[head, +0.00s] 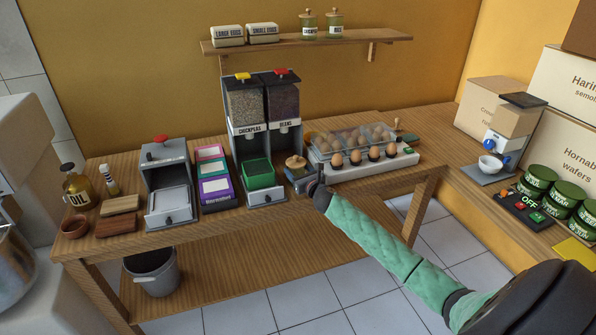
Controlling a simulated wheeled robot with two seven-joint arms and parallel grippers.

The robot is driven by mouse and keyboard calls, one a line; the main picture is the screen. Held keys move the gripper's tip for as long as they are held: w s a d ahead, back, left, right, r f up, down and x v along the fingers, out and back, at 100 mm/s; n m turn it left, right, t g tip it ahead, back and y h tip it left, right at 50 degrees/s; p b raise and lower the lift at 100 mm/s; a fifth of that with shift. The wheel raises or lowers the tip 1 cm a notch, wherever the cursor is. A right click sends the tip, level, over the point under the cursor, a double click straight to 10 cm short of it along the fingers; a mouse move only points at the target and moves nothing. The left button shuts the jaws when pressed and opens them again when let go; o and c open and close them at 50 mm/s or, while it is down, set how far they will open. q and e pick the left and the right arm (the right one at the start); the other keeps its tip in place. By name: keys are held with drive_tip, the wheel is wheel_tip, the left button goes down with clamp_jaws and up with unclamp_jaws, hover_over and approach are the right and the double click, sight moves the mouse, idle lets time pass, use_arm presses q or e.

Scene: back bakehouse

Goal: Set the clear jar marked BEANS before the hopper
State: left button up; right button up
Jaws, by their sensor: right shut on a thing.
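The hopper (249,128) is a dark double dispenser on the wooden table, with bins marked CHICKPEAS and BEANS and a green tray (258,173) at its foot. My right gripper (306,184) is shut on a jar with a wooden knobbed lid (296,162), just right of the tray at the hopper's front right. The gripper hides most of this jar, and its label does not show. Two jars with wooden lids stand on the wall shelf: a left one marked CHICKPEAS (308,30) and a right one (336,31) whose label is too small to read surely. My left gripper is not in view.
An egg tray (378,168) sits close right of the held jar. Coloured boxes (215,185) and a grey drawer unit (167,170) stand left of the hopper. The wall shelf (365,41) hangs above. Green tins (565,196) and cartons are at the right.

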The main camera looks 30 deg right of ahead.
drive_tip(key=o, duration=0.9)
drive_tip(key=shift+f, duration=0.1)
drive_tip(key=shift+o, duration=1.3)
drive_tip(key=shift+s, duration=0.55)
drive_tip(key=shift+s+a+b, duration=0.1)
drive_tip(key=shift+s+b, duration=0.35)
drive_tip(key=shift+s, duration=0.7)
drive_tip(key=s+b, duration=0.2)
drive_tip(key=s, duration=0.6)
drive_tip(key=s+a+f+m+g+h, duration=0.2)
drive_tip(key=s+a+f+m+g, duration=0.6)
drive_tip(key=s+a+f+m, duration=1.05)
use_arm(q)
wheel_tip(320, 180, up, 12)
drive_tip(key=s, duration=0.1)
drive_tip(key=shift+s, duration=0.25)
use_arm(e)
drive_tip(key=s+a+m+g+y, duration=0.2)
drive_tip(key=s+a+m+g, duration=0.2)
drive_tip(key=s+a+m, duration=0.3)
drive_tip(key=s+a+m+g+y, duration=0.2)
drive_tip(key=s+a+m, duration=0.6)
drive_tip(key=s, duration=1)
drive_tip(key=a+g, duration=0.2)
drive_tip(key=a, duration=0.1)
drive_tip(key=shift+s+r+g, duration=0.25)
drive_tip(key=shift+r+g, duration=0.05)
drive_tip(key=shift+r, duration=0.1)
